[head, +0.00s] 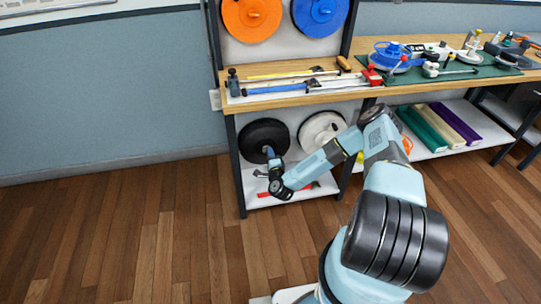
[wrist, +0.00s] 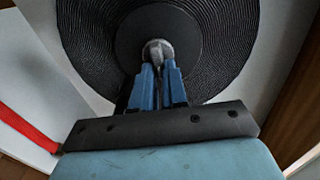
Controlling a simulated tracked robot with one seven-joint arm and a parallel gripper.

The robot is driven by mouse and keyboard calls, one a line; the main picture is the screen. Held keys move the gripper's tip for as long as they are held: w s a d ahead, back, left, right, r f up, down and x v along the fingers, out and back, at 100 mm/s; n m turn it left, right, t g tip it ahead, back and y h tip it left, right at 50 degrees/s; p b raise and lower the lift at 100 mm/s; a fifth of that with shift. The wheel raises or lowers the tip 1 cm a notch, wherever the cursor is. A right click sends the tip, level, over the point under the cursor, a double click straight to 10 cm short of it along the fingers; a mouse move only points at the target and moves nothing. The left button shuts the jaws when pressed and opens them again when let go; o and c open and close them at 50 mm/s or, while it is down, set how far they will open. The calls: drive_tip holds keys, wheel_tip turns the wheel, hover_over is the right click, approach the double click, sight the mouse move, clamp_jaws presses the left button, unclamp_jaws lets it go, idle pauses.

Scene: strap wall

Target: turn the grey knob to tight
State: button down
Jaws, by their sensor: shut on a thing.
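The grey knob (wrist: 158,51) shows in the wrist view at the middle of a black ribbed reel (wrist: 228,45). My gripper (wrist: 158,68) is shut on the knob, with its two blue fingers at either side of it. The fingers hide the lower part of the knob. In the head view my gripper (head: 270,154) is in front of the black reel (head: 262,132) on the lower left of the bench frame. The knob is too small and covered to make out there. I cannot tell how tight the knob is.
A white reel (head: 318,130) hangs right of the black one. Orange (head: 250,16) and blue (head: 318,12) reels hang above the wooden bench top (head: 300,93). The floor at left is clear.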

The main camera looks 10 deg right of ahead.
drive_tip(key=shift+s+d+f, duration=0.1)
drive_tip(key=shift+d+f, duration=0.15)
drive_tip(key=shift+f, duration=0.05)
drive_tip(key=c, duration=1.5)
unclamp_jaws()
drive_tip(key=o, duration=0.3)
drive_tip(key=shift+a+r, duration=0.15)
drive_tip(key=shift+o, duration=0.2)
drive_tip(key=s, duration=1.3)
drive_tip(key=shift+s+d, duration=0.3)
drive_tip(key=shift+s, duration=0.1)
